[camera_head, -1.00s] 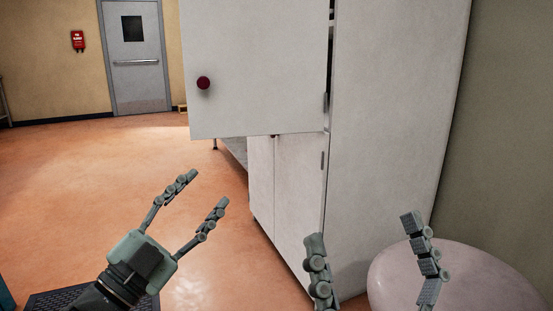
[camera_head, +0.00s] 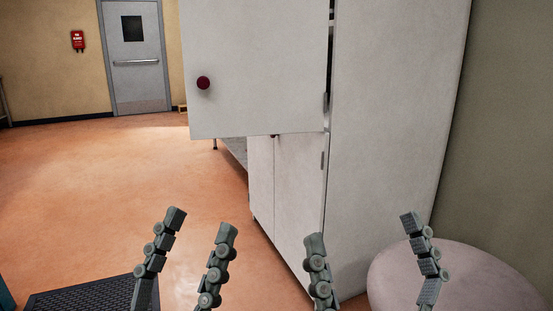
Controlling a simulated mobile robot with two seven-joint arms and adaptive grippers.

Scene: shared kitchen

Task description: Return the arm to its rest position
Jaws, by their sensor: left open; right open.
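My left gripper (camera_head: 202,223) is open and empty at the bottom of the view, left of centre. Its two fingers point up, apart, with the orange floor behind them; its palm is below the picture edge. My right gripper (camera_head: 362,231) is open and empty at the bottom, right of centre. Its fingers also point up, and its palm is out of view. The two grippers stand side by side at about the same height, with a gap between them.
A white cabinet (camera_head: 395,130) stands ahead, its upper door (camera_head: 262,70) swung open, with a dark red knob (camera_head: 203,83). A pale round seat (camera_head: 455,280) is at lower right, behind the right gripper. A black mat (camera_head: 80,298) lies lower left.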

